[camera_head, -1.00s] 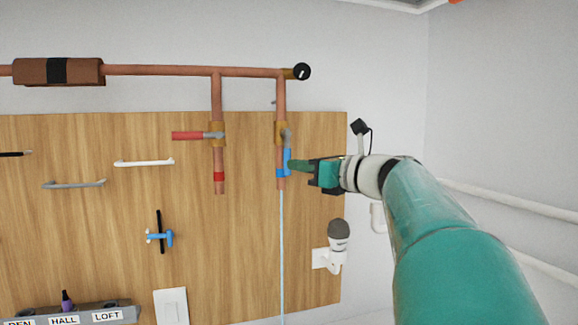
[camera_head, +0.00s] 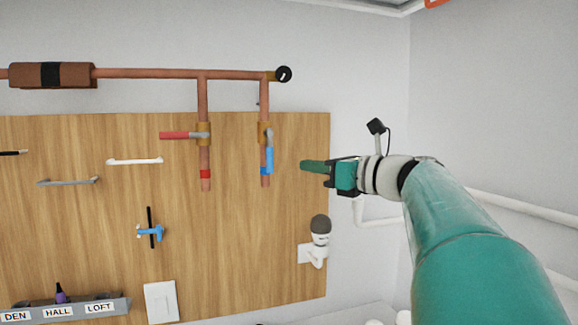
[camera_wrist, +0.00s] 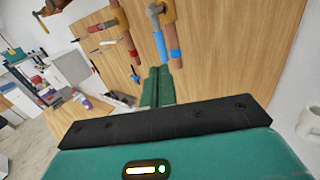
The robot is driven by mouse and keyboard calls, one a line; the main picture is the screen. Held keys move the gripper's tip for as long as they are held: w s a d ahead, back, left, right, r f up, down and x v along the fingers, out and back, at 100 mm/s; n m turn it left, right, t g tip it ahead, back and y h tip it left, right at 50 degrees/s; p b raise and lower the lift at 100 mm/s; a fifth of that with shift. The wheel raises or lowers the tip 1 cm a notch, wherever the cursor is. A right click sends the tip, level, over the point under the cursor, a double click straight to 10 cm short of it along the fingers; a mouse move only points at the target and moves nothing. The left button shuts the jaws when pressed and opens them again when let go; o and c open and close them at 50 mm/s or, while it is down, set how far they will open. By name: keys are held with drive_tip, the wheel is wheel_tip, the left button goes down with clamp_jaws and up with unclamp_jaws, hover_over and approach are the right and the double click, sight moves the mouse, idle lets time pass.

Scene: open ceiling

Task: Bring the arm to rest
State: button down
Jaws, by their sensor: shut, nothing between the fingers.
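My gripper (camera_head: 308,165) is green and shut, with nothing held. In the head view it points left in front of the wooden board, a little to the right of the blue-handled valve (camera_head: 268,158). That valve's blue lever hangs down along its copper pipe, and the fingertips are apart from it. In the wrist view the shut fingers (camera_wrist: 157,75) reach forward, below the blue valve lever (camera_wrist: 160,46). My arm extends from the lower right of the head view.
White pipes run along the right wall.

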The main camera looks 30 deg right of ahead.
drive_tip(key=v, duration=0.6)
drive_tip(key=s+a+f+n+g, duration=0.1)
drive_tip(key=a+f+n+g, duration=0.7)
drive_tip(key=a+f+n, duration=0.95)
drive_tip(key=s+a+f+n+g+h, duration=0.1)
drive_tip(key=s+a+f+n+h, duration=0.2)
drive_tip(key=s+f+n, duration=0.2)
drive_tip(key=s+a+f+n+g+h, duration=0.2)
drive_tip(key=s+a+f+n+h, duration=0.1)
drive_tip(key=f+n, duration=0.7)
wheel_tip(320, 180, down, 3)
drive_tip(key=shift+s+a+f+g, duration=0.2)
drive_tip(key=shift+s+a+g, duration=0.1)
drive_tip(key=shift+s+a, duration=0.6)
